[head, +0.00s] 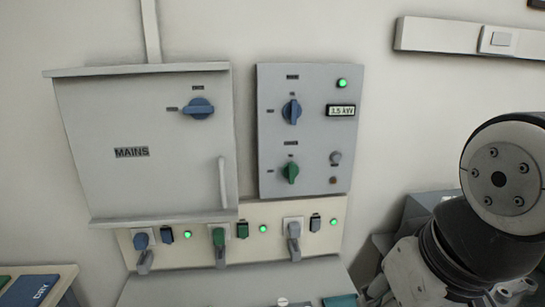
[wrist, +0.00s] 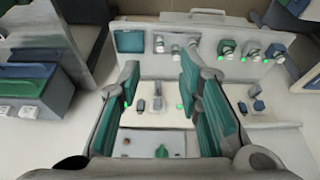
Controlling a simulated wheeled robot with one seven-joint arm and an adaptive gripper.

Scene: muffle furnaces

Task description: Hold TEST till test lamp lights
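In the head view a grey control panel (head: 309,120) hangs on the wall. Low on its right side is a round grey push button (head: 336,158), with a small dark, unlit lamp (head: 333,181) below it. I cannot read their labels, so which is TEST is not certain. My gripper (wrist: 160,66) shows in the wrist view, its teal-padded fingers wide apart with nothing between them. It appears clear of the panels. That view looks upside down; a green knob (wrist: 162,151) and a dark spot, perhaps the lamp, show low between the fingers. The button is not clear there.
The MAINS box (head: 140,145) with a blue knob and handle stands left of the control panel. A strip (head: 186,261) of switches with lit green lamps runs below. The control panel also bears blue and green knobs, a lit green lamp and a 3.5 kW display (head: 341,111).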

